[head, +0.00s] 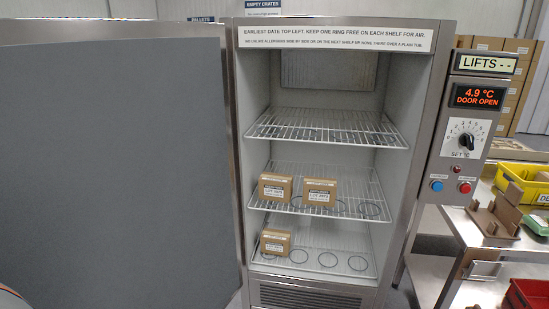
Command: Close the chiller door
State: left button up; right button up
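The chiller (410,170) is a steel cabinet in the middle of the head view, with its front open. The chiller door (115,160) is a large grey panel that fills the left of the view. It stands swung open at the cabinet's left side. The display (478,97) on the control panel reads 4.9 °C and DOOR OPEN. Neither gripper shows in this view. No handle is visible on the face of the door that I see.
Wire shelves inside hold several brown boxes (275,187); the top shelf (330,127) is empty. The control panel (468,135) has a dial and buttons. A steel bench (470,228) with yellow (525,180) and red (530,293) crates stands at the right.

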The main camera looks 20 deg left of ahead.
aim_at(118, 189)
jog(key=k+j+z, duration=0.4)
jog(key=k+j, duration=0.85)
jog(key=j, duration=1)
jog(key=i+j+z, duration=0.15)
jog(key=j, duration=0.85)
jog(key=k+j+z, duration=0.2)
jog(key=k, duration=0.1)
